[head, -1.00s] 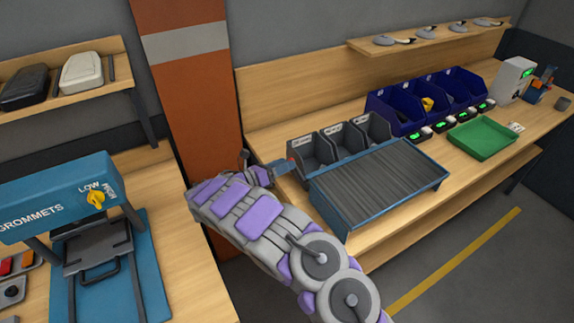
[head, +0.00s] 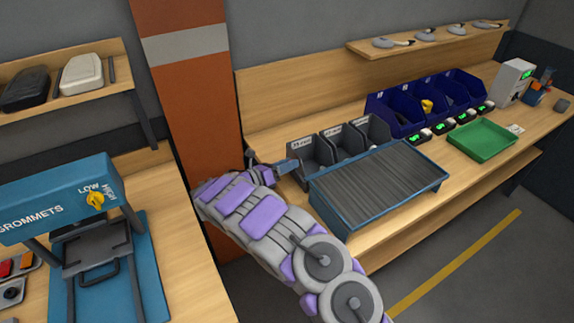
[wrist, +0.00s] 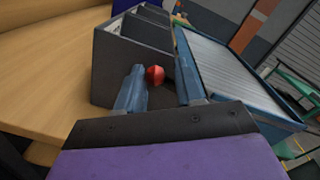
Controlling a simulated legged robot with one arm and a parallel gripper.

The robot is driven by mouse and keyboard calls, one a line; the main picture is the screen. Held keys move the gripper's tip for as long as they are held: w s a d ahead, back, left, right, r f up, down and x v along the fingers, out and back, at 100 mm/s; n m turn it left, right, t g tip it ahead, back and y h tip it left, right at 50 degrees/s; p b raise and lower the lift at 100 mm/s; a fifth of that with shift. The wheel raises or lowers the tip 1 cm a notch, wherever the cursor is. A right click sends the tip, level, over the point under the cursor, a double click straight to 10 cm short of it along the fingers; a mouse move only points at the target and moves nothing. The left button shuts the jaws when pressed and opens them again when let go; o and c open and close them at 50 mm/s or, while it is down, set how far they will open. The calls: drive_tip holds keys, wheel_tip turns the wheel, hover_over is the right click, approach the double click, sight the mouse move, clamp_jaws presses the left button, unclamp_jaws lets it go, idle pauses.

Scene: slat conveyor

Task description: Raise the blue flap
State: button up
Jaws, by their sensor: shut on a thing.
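My gripper (wrist: 159,70) is shut on a red knob (wrist: 154,75), which shows between its two blue-grey fingers in the wrist view. In the head view my gripper (head: 292,166) is at the left end of the slat conveyor (head: 375,178), beside the grey bins, and its fingers hide the knob. The conveyor has a blue frame (head: 385,213). I cannot tell a separate blue flap apart from this frame, nor see how the knob joins it.
Grey bins (head: 311,151) stand close behind and beside my gripper. Blue bins (head: 395,115) and a green tray (head: 482,139) are further right on the bench. An orange post (head: 188,90) stands to the left, beside a blue grommet press (head: 55,200).

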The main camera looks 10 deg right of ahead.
drive_tip(key=shift+f, duration=0.15)
clamp_jaws()
